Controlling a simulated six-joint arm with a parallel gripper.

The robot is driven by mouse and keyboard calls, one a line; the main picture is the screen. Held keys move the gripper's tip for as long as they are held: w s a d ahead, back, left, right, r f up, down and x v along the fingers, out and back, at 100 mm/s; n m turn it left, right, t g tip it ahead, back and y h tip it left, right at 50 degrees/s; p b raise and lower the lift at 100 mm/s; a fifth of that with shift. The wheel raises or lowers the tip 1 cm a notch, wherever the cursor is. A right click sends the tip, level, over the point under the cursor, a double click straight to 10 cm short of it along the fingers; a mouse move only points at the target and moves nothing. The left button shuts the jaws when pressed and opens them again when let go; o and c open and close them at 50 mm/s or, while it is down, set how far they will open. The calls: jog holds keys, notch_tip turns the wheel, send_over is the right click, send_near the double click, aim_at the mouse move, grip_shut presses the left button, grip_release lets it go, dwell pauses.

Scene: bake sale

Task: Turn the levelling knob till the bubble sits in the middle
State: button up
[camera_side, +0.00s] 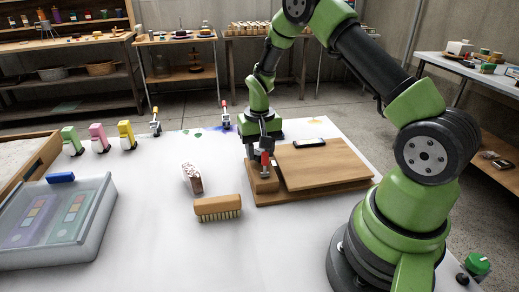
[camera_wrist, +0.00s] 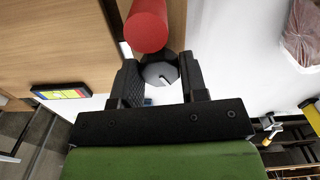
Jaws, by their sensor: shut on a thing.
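A dark grey knob (camera_wrist: 160,73) with a pale pointer line sits between the fingertips of my gripper (camera_wrist: 161,82) in the wrist view. My gripper (camera_side: 264,145) is shut on it, over the narrow wooden block at the left of the board; the fingers hide the knob in the side view. A red cylinder (camera_wrist: 147,28) stands just beyond the knob, and also shows in the side view (camera_side: 265,159). A black-framed gauge (camera_side: 310,143) lies at the board's far edge; in the wrist view its face (camera_wrist: 62,92) shows yellow, red and blue. I cannot make out a bubble.
The wooden board (camera_side: 325,165) lies right of my gripper. A brush (camera_side: 218,208) and a bag (camera_side: 192,179) lie to the left. A clear-lidded box (camera_side: 95,225) and several coloured items (camera_side: 98,138) stand further left. White table between them is free.

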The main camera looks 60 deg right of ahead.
aim_at(260, 151)
dwell(0.4)
jog(key=o, duration=0.9)
notch_tip(260, 151, up, 10)
